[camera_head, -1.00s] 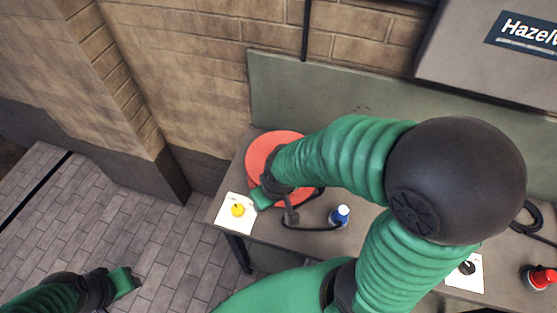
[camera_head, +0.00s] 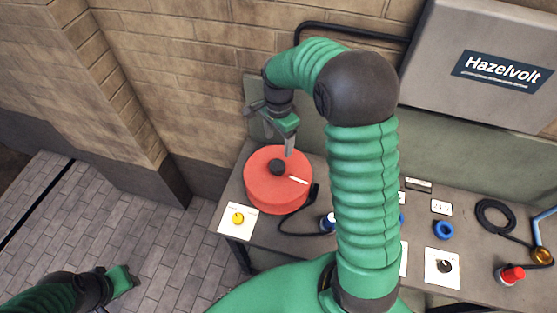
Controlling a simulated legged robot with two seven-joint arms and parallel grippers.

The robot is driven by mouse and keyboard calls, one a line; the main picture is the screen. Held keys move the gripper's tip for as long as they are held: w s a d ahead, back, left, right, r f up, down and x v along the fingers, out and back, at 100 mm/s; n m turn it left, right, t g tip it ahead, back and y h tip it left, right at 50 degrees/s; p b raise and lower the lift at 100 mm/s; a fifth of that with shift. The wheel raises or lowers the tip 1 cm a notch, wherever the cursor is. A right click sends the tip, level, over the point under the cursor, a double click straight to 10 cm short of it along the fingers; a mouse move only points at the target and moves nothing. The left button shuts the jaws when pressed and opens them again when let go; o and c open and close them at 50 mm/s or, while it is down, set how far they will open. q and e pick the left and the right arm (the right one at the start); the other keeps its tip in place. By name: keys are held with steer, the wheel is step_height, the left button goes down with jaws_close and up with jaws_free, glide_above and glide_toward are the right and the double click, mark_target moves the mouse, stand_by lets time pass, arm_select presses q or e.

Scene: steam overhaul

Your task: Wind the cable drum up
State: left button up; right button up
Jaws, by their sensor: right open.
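The cable drum (camera_head: 262,192) is a round orange-red drum at the left end of the bench. It has a dark knob (camera_head: 277,167) at its middle and a white mark (camera_head: 299,181) on its top near the right rim. A black cable (camera_head: 285,226) runs from its front right side along the bench. My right gripper (camera_head: 288,150) is above the drum's far right part, open and empty, pointing down. I cannot tell whether a fingertip touches the drum. My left gripper (camera_head: 128,279) is at the lower left over the paved floor, away from the bench; its jaws are too unclear to judge.
A yellow knob (camera_head: 238,218) on a white card is left of the drum's front. A blue-and-white plug (camera_head: 328,223) is partly behind my arm. A blue ring (camera_head: 444,230), black coil (camera_head: 495,214) and red-topped item (camera_head: 511,274) lie right. A grey Hazelvolt box (camera_head: 480,70) hangs above.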

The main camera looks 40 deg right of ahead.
mark_target(278, 164)
step_height(278, 164, down, 12)
steer(key=p, duration=0.2)
steer(key=shift+w+a+p, duration=0.15)
steer(key=shift+p, duration=0.15)
steer(key=shift+f, duration=0.5)
steer(key=c, duration=0.6)
steer(key=shift+r, duration=0.1)
jaws_close()
